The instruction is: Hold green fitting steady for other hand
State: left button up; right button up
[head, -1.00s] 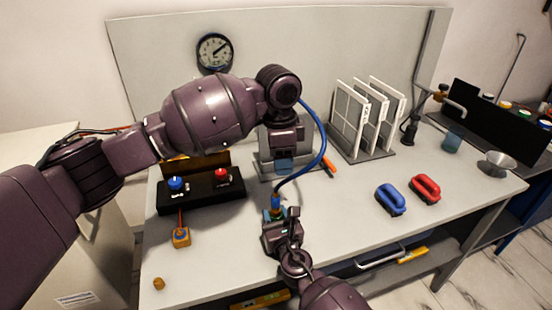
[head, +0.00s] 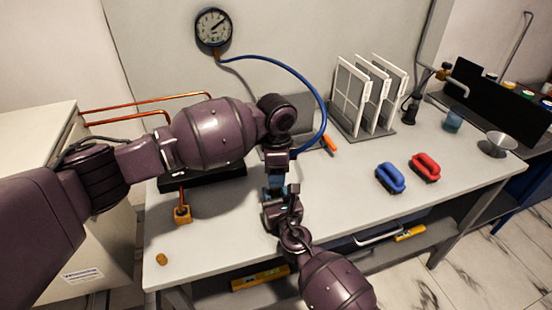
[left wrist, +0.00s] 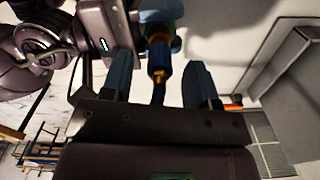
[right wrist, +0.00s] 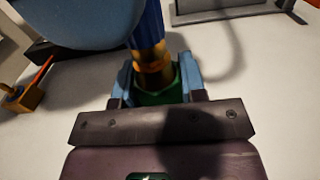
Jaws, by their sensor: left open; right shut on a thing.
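The green fitting (right wrist: 158,97) is upright between the fingers of my right gripper (right wrist: 156,72), which is shut on it. A brass collar (right wrist: 152,68) and a blue hose end (right wrist: 148,25) rise from its top. In the head view my right gripper (head: 279,196) is low over the table, and the fitting is mostly hidden. My left gripper (head: 278,180) is just above it, pointing down. In the left wrist view my left gripper (left wrist: 160,62) is open, with the blue hose end (left wrist: 162,52) between its fingers; contact is unclear.
The hose (head: 318,95) loops from the wall gauge (head: 213,27). An orange block (head: 182,215) stands at left. The front table right of my grippers is clear.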

pick_arm(q)
jog(key=shift+f, duration=0.6)
jog(key=shift+c, duration=0.4)
grip_shut()
